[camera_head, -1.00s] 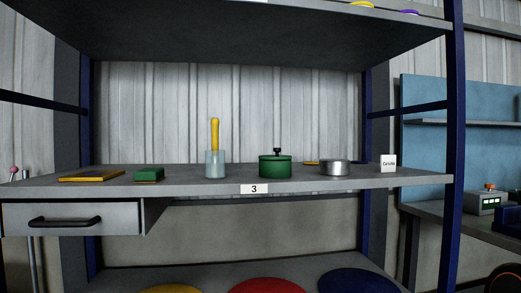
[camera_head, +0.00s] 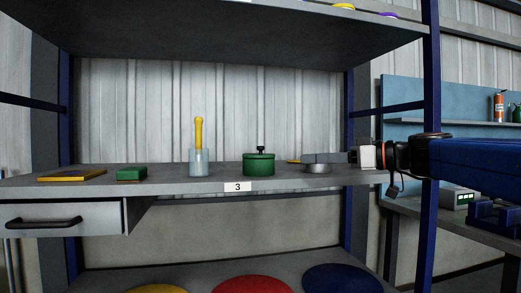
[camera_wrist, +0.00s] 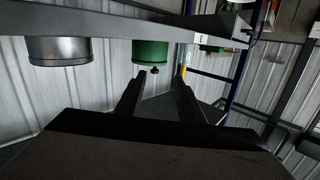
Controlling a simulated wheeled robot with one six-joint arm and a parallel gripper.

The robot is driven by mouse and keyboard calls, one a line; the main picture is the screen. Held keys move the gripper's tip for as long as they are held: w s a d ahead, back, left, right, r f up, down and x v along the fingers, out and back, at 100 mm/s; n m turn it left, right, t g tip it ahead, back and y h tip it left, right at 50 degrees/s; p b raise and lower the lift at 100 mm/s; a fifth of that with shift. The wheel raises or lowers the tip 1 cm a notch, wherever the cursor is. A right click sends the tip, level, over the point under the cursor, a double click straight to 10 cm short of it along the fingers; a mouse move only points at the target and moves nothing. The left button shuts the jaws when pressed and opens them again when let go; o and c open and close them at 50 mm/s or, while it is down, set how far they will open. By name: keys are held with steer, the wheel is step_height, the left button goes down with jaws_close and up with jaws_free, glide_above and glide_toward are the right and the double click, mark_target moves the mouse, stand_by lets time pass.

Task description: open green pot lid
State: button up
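The green pot (camera_head: 258,166) stands upright on the grey shelf (camera_head: 215,186), with its lid on and a black knob (camera_head: 261,150) on top. In the wrist view the scene is upside down: the green pot (camera_wrist: 150,52) hangs from the shelf at the top, its knob (camera_wrist: 155,70) pointing down. My gripper (camera_head: 306,157) reaches in from the right, to the right of the green pot and apart from it. Its fingers appear over or in front of the silver pot. In the wrist view my gripper (camera_wrist: 162,76) is open and empty, with the knob appearing between the fingertips.
A silver pot (camera_head: 318,169) stands right of the green pot. A glass beaker with a yellow-handled tool (camera_head: 198,135) stands left. A green block (camera_head: 131,173) and a yellow item (camera_head: 72,175) lie farther left. A blue post (camera_head: 430,90) stands near my arm.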

steer(key=shift+n+t+y, duration=0.3)
steer(key=shift+n+y, duration=0.1)
steer(key=shift+y, duration=0.1)
steer(key=r+x, duration=0.1)
steer(key=x, duration=1.1)
steer(key=w+r+x, duration=0.1)
steer(key=x, duration=0.4)
steer(key=shift+w+r, duration=0.25)
steer(key=shift+r, duration=0.1)
jaws_close()
